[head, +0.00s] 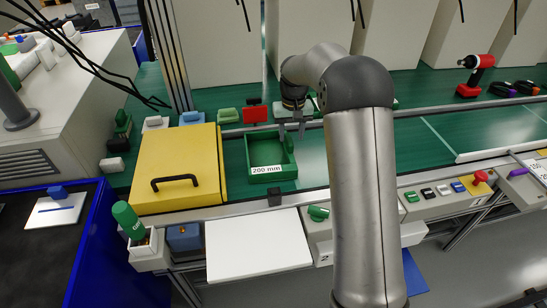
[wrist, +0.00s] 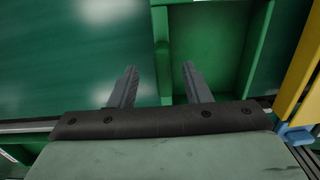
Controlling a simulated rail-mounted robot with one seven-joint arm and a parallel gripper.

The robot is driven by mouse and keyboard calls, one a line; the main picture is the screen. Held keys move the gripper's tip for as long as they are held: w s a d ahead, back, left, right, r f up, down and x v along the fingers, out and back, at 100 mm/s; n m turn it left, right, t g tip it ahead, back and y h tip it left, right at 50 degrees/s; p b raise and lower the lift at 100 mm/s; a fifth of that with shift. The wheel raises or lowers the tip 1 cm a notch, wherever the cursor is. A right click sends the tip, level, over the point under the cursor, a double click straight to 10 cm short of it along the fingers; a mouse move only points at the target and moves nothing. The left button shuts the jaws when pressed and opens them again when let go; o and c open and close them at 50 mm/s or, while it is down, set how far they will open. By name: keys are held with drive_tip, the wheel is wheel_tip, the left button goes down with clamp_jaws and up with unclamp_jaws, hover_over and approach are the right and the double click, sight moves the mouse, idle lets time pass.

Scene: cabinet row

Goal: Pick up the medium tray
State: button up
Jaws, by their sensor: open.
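A green open tray (head: 250,154) labelled "200 mm" sits on the green work surface, right of the yellow box, in the head view. It looks empty. The tray also shows in the wrist view (wrist: 212,50). My gripper (head: 292,130) is at the tray's right side wall, near its rear. In the wrist view my gripper (wrist: 159,69) has its two fingers apart, with the tray's side wall showing between them. The gripper is open, and I cannot tell whether either finger touches the wall. No label saying "medium" shows.
A yellow box (head: 178,160) with a black handle stands close left of the tray. A red block (head: 256,114) and a green block (head: 228,115) lie behind. A metal rail (head: 245,208) runs along the front edge. The surface right of the tray is partly hidden by my arm.

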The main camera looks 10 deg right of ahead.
sight(290, 150)
drive_tip(key=f, duration=0.7)
drive_tip(key=shift+s+a+f, duration=0.1)
drive_tip(key=shift+a+f, duration=0.1)
drive_tip(key=shift+f, duration=0.05)
drive_tip(key=shift+c, duration=0.3)
clamp_jaws()
